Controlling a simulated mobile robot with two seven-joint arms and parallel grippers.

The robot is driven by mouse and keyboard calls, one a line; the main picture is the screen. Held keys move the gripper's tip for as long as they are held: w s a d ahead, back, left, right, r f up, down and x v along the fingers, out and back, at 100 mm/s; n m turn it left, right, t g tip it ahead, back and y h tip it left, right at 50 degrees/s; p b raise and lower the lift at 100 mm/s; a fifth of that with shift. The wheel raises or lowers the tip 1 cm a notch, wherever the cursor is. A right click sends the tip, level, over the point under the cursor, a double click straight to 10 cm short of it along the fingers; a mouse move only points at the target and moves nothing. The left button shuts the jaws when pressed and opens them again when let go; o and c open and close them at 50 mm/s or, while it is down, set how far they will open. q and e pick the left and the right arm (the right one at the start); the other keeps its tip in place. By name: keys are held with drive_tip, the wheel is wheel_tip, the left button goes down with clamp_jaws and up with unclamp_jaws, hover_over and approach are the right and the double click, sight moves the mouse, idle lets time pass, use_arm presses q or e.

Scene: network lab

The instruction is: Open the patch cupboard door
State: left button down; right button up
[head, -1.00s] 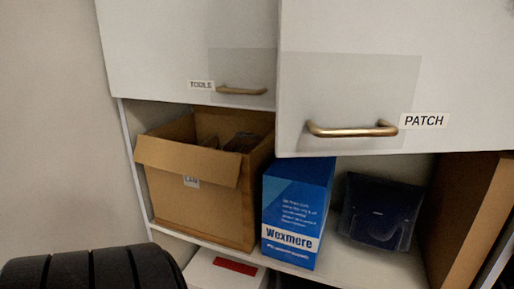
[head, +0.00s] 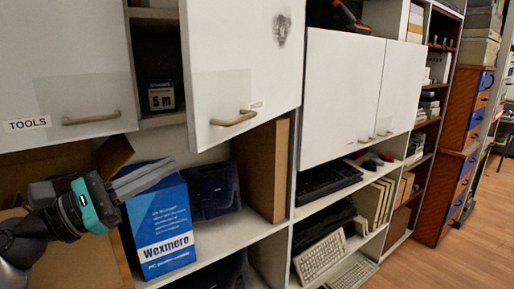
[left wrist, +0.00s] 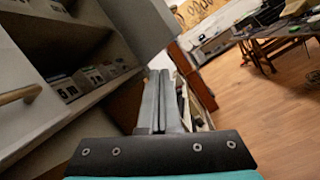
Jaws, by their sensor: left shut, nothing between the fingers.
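The white patch cupboard door (head: 240,62) stands partly open in the head view. Its brass bar handle (head: 235,118) is free, with a small label beside it seen at a slant. A dark gap on the door's left shows the cupboard inside (head: 152,45), with a small box marked "5 m" (head: 161,96). My left gripper (head: 158,172) is shut and empty, below and left of the handle, in front of the blue Wexmere box. In the left wrist view, its closed fingers (left wrist: 158,100) point toward a grey panel, seemingly the door (left wrist: 138,25). My right gripper is out of view.
The TOOLS door (head: 75,90) is at left. Below are the blue Wexmere box (head: 165,225), a dark case (head: 213,190) and a brown upright panel (head: 262,170). Other shut doors (head: 340,95) and shelves follow on the right. Wooden floor (head: 475,240) is clear at right.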

use_arm(q)
drive_tip(key=s+d+r+m+g+y, duration=0.25)
drive_tip(key=s+r+m, duration=0.35)
drive_tip(key=m, duration=0.5)
drive_tip(key=w+d+p, duration=0.1)
drive_tip(key=d+p, duration=0.1)
drive_tip(key=d, duration=0.4)
drive_tip(key=w+d+f+m+p, duration=0.1)
drive_tip(key=w+d+p, duration=0.1)
drive_tip(key=d, duration=0.5)
drive_tip(key=shift+w, duration=0.3)
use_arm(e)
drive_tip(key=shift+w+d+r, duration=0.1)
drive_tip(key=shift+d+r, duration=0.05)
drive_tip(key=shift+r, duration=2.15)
use_arm(q)
drive_tip(key=shift+d, duration=0.1)
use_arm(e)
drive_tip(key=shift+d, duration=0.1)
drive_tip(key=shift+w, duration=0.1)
